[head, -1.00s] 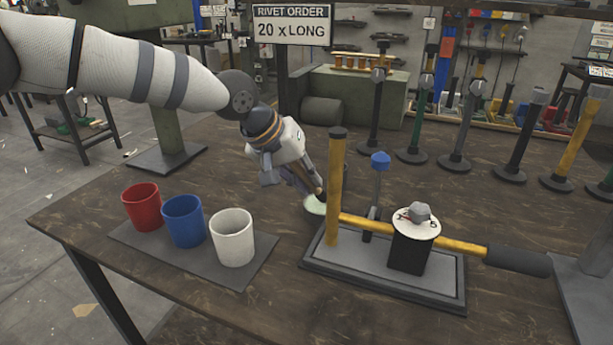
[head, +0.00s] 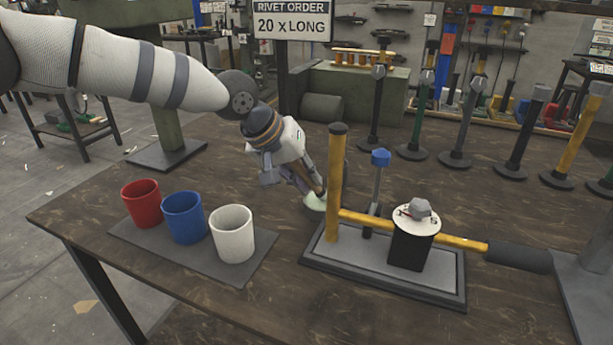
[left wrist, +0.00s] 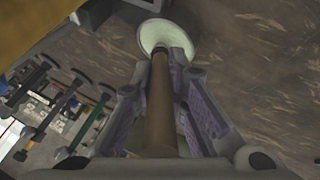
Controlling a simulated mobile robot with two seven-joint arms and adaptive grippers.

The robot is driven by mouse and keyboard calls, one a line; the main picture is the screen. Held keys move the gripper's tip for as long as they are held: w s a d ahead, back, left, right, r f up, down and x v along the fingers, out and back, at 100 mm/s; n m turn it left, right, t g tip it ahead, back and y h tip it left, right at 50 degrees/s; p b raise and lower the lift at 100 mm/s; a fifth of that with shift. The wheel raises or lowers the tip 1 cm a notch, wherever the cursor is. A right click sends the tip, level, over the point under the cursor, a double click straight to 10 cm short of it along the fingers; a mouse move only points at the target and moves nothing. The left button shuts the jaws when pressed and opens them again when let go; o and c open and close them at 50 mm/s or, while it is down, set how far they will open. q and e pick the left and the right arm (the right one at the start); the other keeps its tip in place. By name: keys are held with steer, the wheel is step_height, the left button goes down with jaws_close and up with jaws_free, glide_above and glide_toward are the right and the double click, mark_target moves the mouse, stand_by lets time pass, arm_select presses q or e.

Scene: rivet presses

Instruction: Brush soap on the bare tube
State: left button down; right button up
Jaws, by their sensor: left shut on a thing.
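To the right, a fixture on a grey base (head: 440,290) holds an upright yellow tube (head: 335,185) with a dark cap, and a horizontal yellow tube (head: 462,242) with a black end.
Red (head: 141,205), blue (head: 184,220) and white (head: 232,238) cups stand on a dark mat at the left. The fixture also has a blue-capped post (head: 378,175) and a black block (head: 411,250) with a white dial. Several upright tools stand behind.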

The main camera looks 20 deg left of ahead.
arm_select(q)
steer(key=shift+r+p, duration=0.45)
steer(key=shift+r, duration=3.05)
steer(key=shift+f, duration=0.1)
